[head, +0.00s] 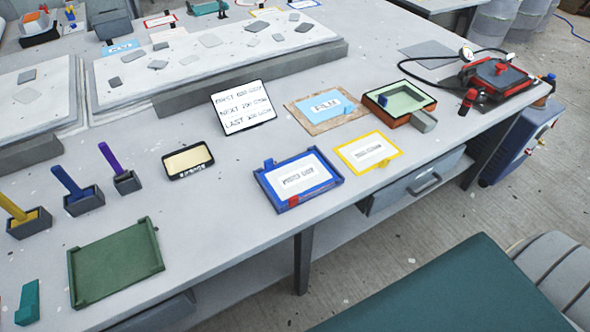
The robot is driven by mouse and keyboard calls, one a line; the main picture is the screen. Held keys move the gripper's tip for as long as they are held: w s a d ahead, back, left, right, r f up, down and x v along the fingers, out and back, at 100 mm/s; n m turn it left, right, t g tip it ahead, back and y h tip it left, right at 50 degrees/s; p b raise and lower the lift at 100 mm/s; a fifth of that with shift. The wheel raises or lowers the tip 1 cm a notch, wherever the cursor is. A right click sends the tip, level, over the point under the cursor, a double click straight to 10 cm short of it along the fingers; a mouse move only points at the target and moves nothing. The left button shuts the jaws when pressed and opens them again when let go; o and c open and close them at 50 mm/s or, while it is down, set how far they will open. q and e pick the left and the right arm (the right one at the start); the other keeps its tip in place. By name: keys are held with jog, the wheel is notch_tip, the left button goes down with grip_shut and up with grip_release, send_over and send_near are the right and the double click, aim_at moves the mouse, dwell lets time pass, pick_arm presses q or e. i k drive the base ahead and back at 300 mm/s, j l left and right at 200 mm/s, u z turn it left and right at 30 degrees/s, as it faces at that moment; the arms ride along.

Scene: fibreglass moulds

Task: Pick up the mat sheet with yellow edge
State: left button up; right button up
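The mat sheet with yellow edge (384,158) lies flat near the front edge of the table, right of the middle. It is a white sheet with a printed label and a yellow border, with a small yellow tab at its front side. It lies just right of a blue-framed tray (333,181) holding a white labelled sheet, with a narrow gap between them. Nothing covers it. Neither of my grippers is in view.
Behind it are a brown board with a blue FILM sheet (329,104) and an orange-black tray (427,104) with a grey block. A sign (244,106) stands left of these. A red-black device (494,77) with a hose is right. A green tray (115,262) lies front left.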

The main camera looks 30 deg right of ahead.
aim_at(363, 154)
jog(key=l+z, duration=0.1)
jog(key=z, duration=1.25)
